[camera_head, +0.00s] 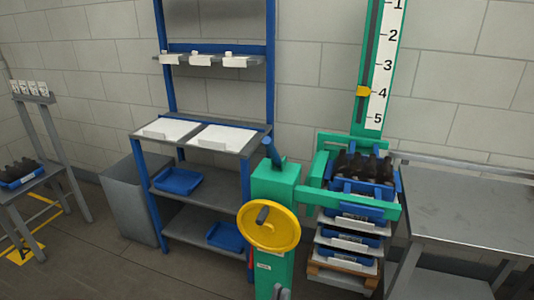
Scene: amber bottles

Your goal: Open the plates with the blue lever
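The blue lever (271,149) sticks up from the top of a green machine post (276,181), tilted toward the upper left. A yellow handwheel (268,236) with a dark handle is on the front of the post. Green plates (375,207) stand around a stack of blue crates, close against the upper one; whether they touch it I cannot tell. The upper crate (352,187) holds dark bottles.
A green mast with a numbered scale (385,60) and yellow pointer near 4 rises behind the stack. Lower crates (346,242) sit on a wooden pallet. A grey table (470,205) stands right, a blue-framed shelf (200,200) left. Floor at front left is clear.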

